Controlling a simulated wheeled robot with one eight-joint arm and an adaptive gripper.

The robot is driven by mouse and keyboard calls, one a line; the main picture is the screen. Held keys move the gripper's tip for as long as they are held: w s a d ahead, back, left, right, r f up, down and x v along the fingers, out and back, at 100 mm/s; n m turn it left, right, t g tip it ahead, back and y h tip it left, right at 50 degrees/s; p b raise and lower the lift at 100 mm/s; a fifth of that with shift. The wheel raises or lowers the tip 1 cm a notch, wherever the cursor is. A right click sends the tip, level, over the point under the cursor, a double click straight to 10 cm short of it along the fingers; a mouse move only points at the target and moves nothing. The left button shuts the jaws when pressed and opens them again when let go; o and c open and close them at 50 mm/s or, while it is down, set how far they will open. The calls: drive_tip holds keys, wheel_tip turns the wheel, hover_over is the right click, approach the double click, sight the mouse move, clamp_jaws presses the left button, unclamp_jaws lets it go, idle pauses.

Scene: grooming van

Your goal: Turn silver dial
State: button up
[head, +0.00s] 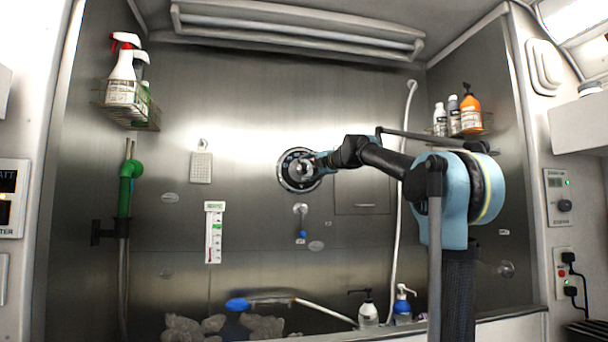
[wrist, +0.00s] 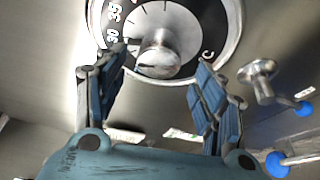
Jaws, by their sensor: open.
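The silver dial (wrist: 158,54) is a round metal knob standing out from a plate with a black numbered ring, where "30" and "35" can be read. In the head view the dial (head: 301,171) sits on the steel back wall, partly hidden by my gripper (head: 315,163). In the wrist view my gripper (wrist: 161,62) is open. Its blue padded fingers reach toward the knob, one on each side, with visible gaps between them and the knob. Whether the knob lies fully between the fingertips in depth cannot be told.
A small metal spout with a blue end (head: 302,220) is on the wall below the dial; it also shows at right in the wrist view (wrist: 261,80). A white hose (head: 400,200) hangs to the right. Bottles (head: 367,308) stand on the ledge below.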

drive_tip(key=v, duration=0.7)
drive_tip(key=shift+s+d+f, duration=0.1)
drive_tip(key=shift+d, duration=0.05)
idle(0.3)
